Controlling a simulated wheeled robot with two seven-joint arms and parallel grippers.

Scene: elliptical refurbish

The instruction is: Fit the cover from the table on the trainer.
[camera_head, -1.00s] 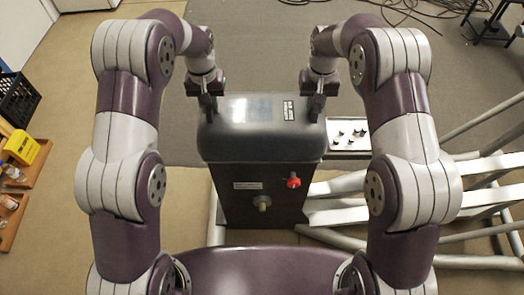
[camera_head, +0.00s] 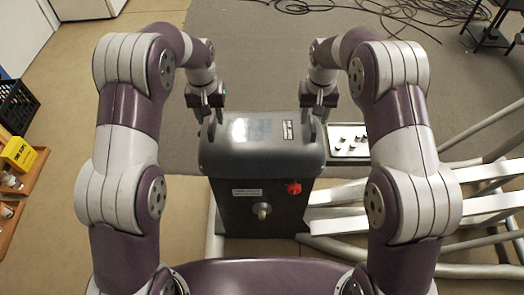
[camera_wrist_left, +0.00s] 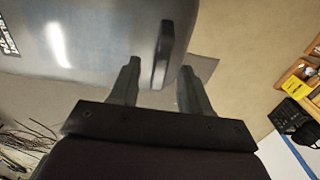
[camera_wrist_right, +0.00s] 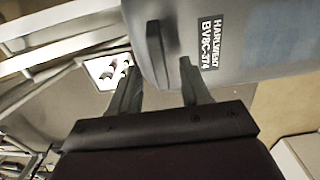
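The dark grey cover (camera_head: 262,152) sits on top of the trainer (camera_head: 236,212), a dark box with a red knob and a pale knob on its front. The cover looks level; whether its edges are fully seated cannot be told. It has an upright handle at each side. My left gripper (camera_head: 207,108) is open just above the left handle (camera_wrist_left: 163,55), which shows between and beyond the fingertips in the left wrist view. My right gripper (camera_head: 317,107) is open above the right handle (camera_wrist_right: 156,50), also apart from it. Both grippers are empty.
A white tray (camera_head: 364,152) with several small parts stands right of the trainer. Pale metal tubes and beams (camera_head: 480,205) fill the right side. A black crate (camera_head: 14,106) and yellow box (camera_head: 19,153) are far left. Cables (camera_head: 400,10) lie at the back.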

